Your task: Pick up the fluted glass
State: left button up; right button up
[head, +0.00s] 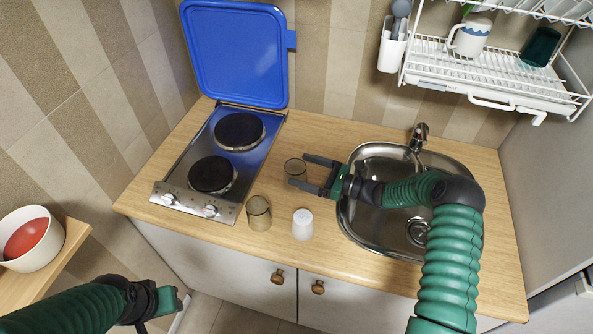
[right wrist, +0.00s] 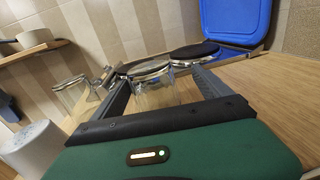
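A clear glass (head: 294,168) stands upright on the wooden counter between the hob and the sink. My right gripper (head: 301,171) is open, with its fingers on either side of this glass. In the right wrist view the glass (right wrist: 153,92) shows between the two fingers, with ribbed-looking sides; I cannot tell if either finger touches it. A second, brownish glass (head: 258,213) stands nearer the front edge, also seen in the right wrist view (right wrist: 74,93). I cannot tell for sure which glass is fluted. My left gripper (head: 168,301) is low at the left, away from the counter; its fingers are unclear.
A white cup (head: 302,225) stands close to the front edge. The hob (head: 181,183) is at the left with its blue lid (head: 237,55) raised. The sink (head: 361,213) lies under my right arm. A dish rack (head: 480,75) hangs above. A bowl (head: 45,251) sits at far left.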

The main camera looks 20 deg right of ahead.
aim_at(286, 165)
jog(key=a, duration=0.1)
jog(key=w+a+r+p, duration=0.1)
jog(key=a, duration=0.1)
jog(key=w+a, duration=0.1)
jog(key=a, duration=0.1)
jog(key=shift+r, duration=0.2)
jog(key=shift+w+a+f, duration=0.2)
jog(key=shift+w+a, duration=0.05)
jog(key=shift+w, duration=0.15)
jog(key=shift+d, duration=0.2)
jog(key=shift+c, duration=1.2)
jog(key=shift+d, duration=0.25)
jog(key=c, duration=0.7)
pick_arm(q)
jog(key=shift+s+a+r, duration=0.15)
jog(key=shift+a+r, duration=0.05)
jog(key=shift+r, duration=0.2)
jog(key=shift+s+a+r, duration=0.1)
jog(key=shift+a+r, duration=0.05)
jog(key=shift+r, duration=0.25)
pick_arm(e)
jog(key=shift+a+r, duration=0.1)
jog(key=shift+a, duration=0.2)
jog(key=c, duration=0.7)
